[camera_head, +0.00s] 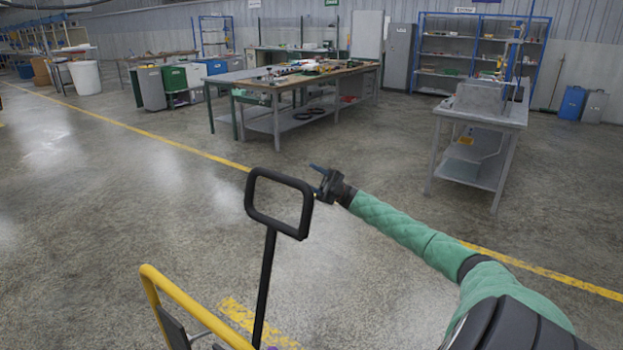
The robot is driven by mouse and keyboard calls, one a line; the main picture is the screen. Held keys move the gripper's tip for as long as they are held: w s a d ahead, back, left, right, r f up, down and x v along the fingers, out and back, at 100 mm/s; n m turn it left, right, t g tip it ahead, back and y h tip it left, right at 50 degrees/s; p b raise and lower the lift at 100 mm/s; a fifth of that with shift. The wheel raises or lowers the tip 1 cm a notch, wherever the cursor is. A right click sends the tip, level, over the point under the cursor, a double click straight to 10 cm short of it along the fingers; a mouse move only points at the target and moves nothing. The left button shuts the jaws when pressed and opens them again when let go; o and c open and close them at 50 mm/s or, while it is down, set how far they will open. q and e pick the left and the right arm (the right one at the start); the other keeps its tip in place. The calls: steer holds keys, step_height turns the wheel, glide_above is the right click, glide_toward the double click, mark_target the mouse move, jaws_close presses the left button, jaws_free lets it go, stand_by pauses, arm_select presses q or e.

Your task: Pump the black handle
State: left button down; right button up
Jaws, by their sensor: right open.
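The black handle (268,250) is a rectangular loop on a long straight bar, standing nearly upright at the lower middle of the head view. Its foot runs down past the bottom edge beside a yellow frame. My right gripper (318,182) is at the end of a green-sleeved arm coming in from the lower right. It is open and empty, close to the right of the loop's upper right corner. I cannot tell whether it touches the loop. My left gripper does not show.
A yellow tubular frame (190,303) stands at the lower left of the handle. A long workbench (300,82) with clutter is farther back, and a grey metal table (483,121) stands at the right.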

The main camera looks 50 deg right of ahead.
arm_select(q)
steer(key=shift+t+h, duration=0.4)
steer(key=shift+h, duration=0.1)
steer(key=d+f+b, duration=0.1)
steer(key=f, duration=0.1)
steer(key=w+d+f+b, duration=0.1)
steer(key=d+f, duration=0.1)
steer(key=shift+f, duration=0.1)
arm_select(e)
steer(key=v, duration=0.7)
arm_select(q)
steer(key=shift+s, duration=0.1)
arm_select(e)
steer(key=shift+f, duration=0.1)
